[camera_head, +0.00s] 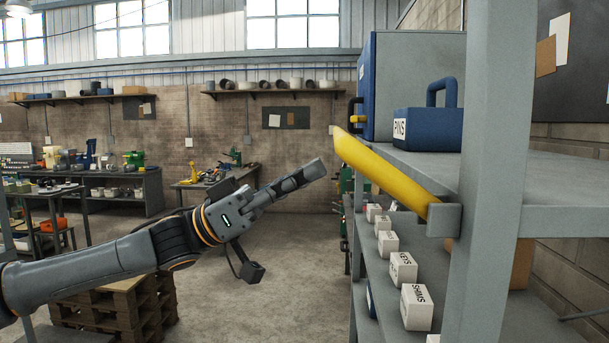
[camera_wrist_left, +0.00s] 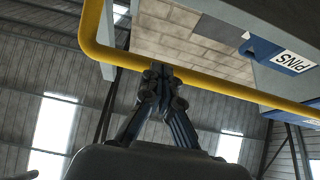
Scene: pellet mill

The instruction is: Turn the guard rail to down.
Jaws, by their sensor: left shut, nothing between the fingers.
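The yellow guard rail (camera_head: 385,172) runs from a grey bracket (camera_head: 444,220) on the near shelf post up and left, across the open side of the upper shelf. In the left wrist view the rail (camera_wrist_left: 225,85) crosses above the fingers and bends upward at its left end. My left gripper (camera_head: 318,168) is shut and empty, pointing right and slightly up, just left of the rail's upper-left end. In the wrist view its fingertips (camera_wrist_left: 160,72) reach the rail's lower edge; the head view shows a small gap. My right gripper is out of view.
The upper shelf (camera_head: 425,167) holds a blue PINS box (camera_head: 430,130) and a larger blue-and-grey case (camera_head: 412,75). White labelled boxes such as SHIMS (camera_head: 416,307) line the lower shelf. Pallets (camera_head: 120,310) lie under my left arm. The floor between is open.

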